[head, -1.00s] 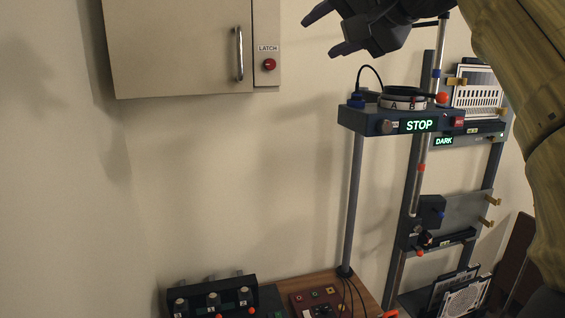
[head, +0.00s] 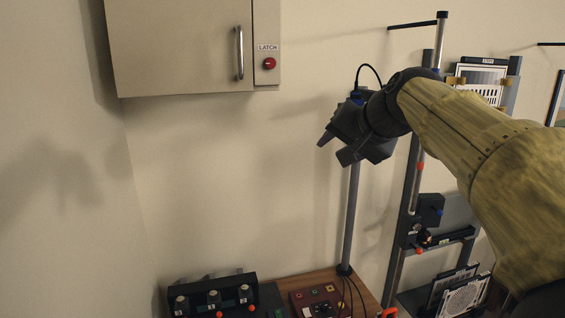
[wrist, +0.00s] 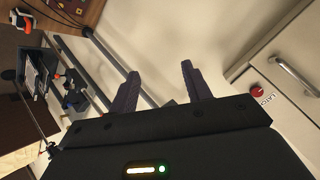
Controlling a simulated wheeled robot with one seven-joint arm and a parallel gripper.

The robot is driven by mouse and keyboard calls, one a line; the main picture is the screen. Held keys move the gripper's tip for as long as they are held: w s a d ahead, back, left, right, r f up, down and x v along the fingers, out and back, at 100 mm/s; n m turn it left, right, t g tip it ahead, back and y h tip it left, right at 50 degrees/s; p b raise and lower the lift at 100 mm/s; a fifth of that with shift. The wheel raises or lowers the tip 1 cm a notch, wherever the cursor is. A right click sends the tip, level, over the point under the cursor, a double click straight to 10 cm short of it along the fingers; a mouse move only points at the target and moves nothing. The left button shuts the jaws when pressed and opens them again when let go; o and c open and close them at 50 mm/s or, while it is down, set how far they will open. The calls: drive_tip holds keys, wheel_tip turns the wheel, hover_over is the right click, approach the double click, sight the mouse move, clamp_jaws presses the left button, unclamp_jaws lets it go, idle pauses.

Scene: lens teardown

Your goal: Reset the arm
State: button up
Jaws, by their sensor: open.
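My gripper (head: 333,149) is in the middle of the head view, in front of the upper part of the grey upright post (head: 351,215). Its two dark fingers point down and left, apart and empty. In the wrist view my gripper (wrist: 160,88) shows both fingers spread with only wall and rails behind them. My arm comes in from the right and hides the platform with the STOP display and much of the rack.
A beige cabinet (head: 180,45) with a handle and a red LATCH button (head: 269,63) hangs upper left. A dark knobbed unit (head: 213,297) and a red-brown button box (head: 318,300) sit below. A rack (head: 408,210) with panels stands right. The wall between is clear.

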drive_tip(key=s+d+f+n+g+h, duration=0.1)
drive_tip(key=s+f+g, duration=0.15)
drive_tip(key=f, duration=0.95)
drive_tip(key=s+d+f+g+h, duration=0.2)
drive_tip(key=s+f, duration=0.1)
drive_tip(key=f, duration=0.9)
drive_tip(key=s+d+f+n+g+h, duration=0.1)
drive_tip(key=s+f+n+g, duration=0.2)
drive_tip(key=s+f, duration=1.1)
wheel_tip(320, 180, down, 2)
drive_tip(key=shift+s+f, duration=0.1)
drive_tip(key=shift+s, duration=0.15)
drive_tip(key=shift+d, duration=0.1)
drive_tip(key=shift+c, duration=0.4)
